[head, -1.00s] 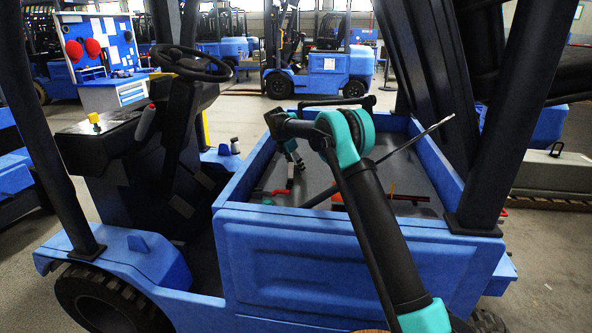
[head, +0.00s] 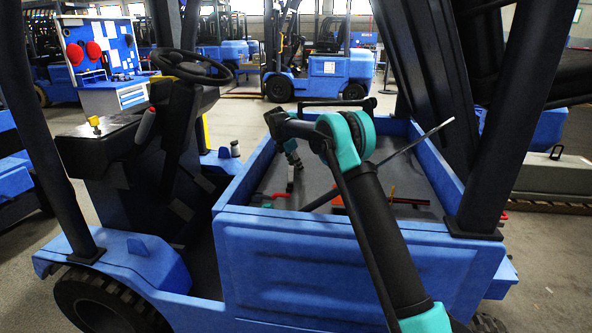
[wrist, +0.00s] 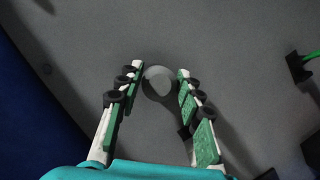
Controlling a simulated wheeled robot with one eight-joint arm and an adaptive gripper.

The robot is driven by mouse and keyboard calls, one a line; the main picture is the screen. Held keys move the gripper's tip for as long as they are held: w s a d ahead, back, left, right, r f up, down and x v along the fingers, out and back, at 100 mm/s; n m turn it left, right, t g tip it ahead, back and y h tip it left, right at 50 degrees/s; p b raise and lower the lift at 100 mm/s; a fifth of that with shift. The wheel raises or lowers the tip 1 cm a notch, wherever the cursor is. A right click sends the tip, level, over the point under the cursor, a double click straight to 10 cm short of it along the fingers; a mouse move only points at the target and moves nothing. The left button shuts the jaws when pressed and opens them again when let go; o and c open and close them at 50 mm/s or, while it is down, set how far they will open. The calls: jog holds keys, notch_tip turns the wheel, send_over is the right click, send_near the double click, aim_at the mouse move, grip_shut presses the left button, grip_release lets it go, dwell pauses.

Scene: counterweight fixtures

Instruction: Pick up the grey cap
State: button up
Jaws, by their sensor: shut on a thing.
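The grey cap (wrist: 158,82) is a small round grey piece between my fingertips in the wrist view. My gripper (wrist: 160,76) is shut on it, with a green-and-white finger with dark pads on each side. In the head view my gripper (head: 290,186) reaches down into the blue forklift's rear bay, near its left wall. The cap cannot be made out in the head view.
The bay's blue front wall (head: 350,265) stands between my base and the bay floor. A small bottle (head: 235,148) stands on the left ledge. Dark mast posts (head: 500,130) rise at the right.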

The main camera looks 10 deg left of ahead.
notch_tip(320, 180, up, 19)
jog(key=shift+f, duration=0.2)
jog(key=shift+f, duration=0.1)
dwell(0.3)
jog(key=shift+f, duration=4.35)
jog(key=shift+s, duration=0.15)
jog(key=s+d, duration=0.2)
jog(key=s, duration=0.8)
jog(key=s+d, duration=0.1)
jog(key=s, duration=0.9)
jog(key=s+d, duration=0.2)
jog(key=s, duration=0.8)
jog(key=shift+d, duration=0.3)
jog(key=shift+f, duration=3)
